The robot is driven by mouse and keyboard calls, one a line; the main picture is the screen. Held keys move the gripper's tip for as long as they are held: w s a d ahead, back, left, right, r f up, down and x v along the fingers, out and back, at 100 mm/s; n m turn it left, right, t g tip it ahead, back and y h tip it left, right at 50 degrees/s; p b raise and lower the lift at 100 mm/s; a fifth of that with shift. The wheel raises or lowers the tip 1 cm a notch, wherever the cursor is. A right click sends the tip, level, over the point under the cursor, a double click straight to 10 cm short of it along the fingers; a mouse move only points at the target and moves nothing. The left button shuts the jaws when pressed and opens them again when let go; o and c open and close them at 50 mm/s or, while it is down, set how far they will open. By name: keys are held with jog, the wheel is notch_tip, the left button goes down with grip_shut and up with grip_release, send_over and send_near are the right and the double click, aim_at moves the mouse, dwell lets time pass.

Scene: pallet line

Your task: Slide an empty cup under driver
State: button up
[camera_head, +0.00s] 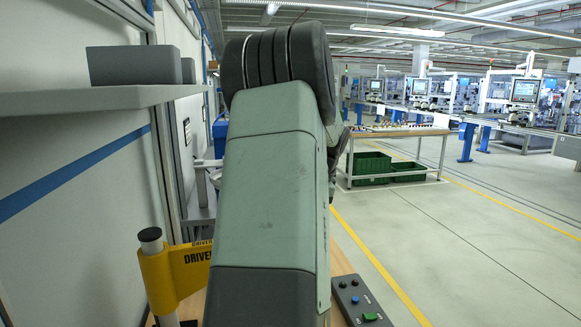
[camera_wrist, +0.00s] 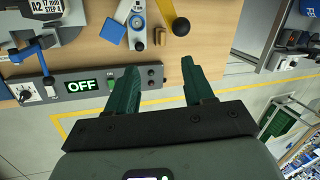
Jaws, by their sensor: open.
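My gripper (camera_wrist: 160,72) has two dark green fingers spread wide apart, with nothing between them. In the wrist view it hangs over the near edge of a wooden bench. A yellow sign (camera_head: 178,272) reading DRIVER stands at the lower left of the head view, beside a post with a black cap. The wrist view shows a yellow part with a black ball (camera_wrist: 181,27) beyond the fingers. I cannot make out a cup in either view. My arm fills the middle of the head view and hides much of the bench, and my gripper does not show there.
A control box with an OFF display (camera_wrist: 82,86) runs along the bench edge. A blue block (camera_wrist: 112,31) and a grey-white fixture (camera_wrist: 137,24) sit beyond it. A labelled device (camera_wrist: 45,9) is at upper left. A grey shelf (camera_head: 100,99) juts from the left wall.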

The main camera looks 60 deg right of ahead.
jog(key=w+a+r+n+h, duration=0.1)
jog(key=w+r, duration=0.1)
jog(key=r, duration=0.3)
jog(key=w+a+r+n+t+h, duration=0.1)
jog(key=w+r+h, duration=0.1)
jog(key=r, duration=0.4)
jog(key=shift+r+n+h, duration=0.3)
jog(key=shift+w, duration=0.1)
